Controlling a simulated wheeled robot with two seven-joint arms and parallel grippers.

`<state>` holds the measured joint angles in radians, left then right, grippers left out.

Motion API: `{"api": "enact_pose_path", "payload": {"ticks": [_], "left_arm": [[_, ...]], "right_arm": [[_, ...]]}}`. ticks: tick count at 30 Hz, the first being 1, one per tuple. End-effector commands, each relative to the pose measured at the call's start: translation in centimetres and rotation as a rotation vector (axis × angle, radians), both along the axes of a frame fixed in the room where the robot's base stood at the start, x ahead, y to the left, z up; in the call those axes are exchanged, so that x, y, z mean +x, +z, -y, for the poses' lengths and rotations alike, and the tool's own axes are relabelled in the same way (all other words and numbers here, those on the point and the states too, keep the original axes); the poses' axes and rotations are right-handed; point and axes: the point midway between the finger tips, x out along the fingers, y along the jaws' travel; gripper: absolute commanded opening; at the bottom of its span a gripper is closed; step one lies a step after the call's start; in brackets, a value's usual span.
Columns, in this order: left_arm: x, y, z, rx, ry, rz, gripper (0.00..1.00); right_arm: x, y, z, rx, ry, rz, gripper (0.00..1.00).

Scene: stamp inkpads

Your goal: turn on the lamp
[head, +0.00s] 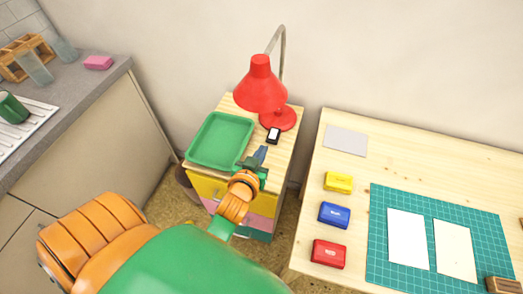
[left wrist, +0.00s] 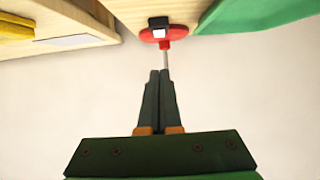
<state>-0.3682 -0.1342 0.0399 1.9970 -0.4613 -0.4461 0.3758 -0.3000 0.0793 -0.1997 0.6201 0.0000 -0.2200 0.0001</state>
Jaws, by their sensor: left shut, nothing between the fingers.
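A red desk lamp (head: 262,86) stands on a small wooden-topped cabinet. Its round red base (head: 281,119) has a small black switch block (head: 273,135) with a white face at its front edge. In the left wrist view the red base (left wrist: 152,36) and the switch (left wrist: 158,22) show at the top, just beyond my fingertips in the picture. My left gripper (head: 262,153) is shut and empty, just in front of the switch and apart from it in the head view. It also shows in the left wrist view (left wrist: 160,73). My right gripper is not in view.
A green tray (head: 222,138) lies left of the lamp on the cabinet top (head: 288,150). A wooden desk (head: 380,150) on the right holds yellow (head: 339,182), blue (head: 334,215) and red (head: 329,254) inkpads and a teal mat (head: 380,270). A gap separates desk and cabinet.

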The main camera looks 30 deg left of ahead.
Motion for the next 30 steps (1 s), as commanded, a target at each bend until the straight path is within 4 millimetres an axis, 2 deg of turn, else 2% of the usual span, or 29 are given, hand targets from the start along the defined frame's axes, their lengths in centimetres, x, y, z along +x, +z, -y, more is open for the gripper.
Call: {"api": "enact_pose_path", "payload": {"ticks": [10,13,16,21,28,30], "left_arm": [[-0.1,-0.1,0.0,-0.001,0.0,-0.006,0.0],[-1.3,-1.0,-0.2,-0.001,-0.001,-0.096,0.0],[-3.9,-2.5,0.2,-0.007,-0.03,-0.265,0.0],[-9.3,-4.6,2.2,-0.016,-0.146,-0.553,0.0],[-17.6,-5.3,5.2,-0.005,-0.379,-0.898,0.0],[-17.4,-7.4,5.2,-0.007,-0.381,-0.921,0.0]], "right_arm": [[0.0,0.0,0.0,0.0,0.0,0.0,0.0],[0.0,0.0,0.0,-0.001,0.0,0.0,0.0],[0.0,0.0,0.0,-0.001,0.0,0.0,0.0],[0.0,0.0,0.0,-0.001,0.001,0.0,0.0],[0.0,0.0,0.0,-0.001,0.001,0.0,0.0],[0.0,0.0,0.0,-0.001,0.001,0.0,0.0]]}}
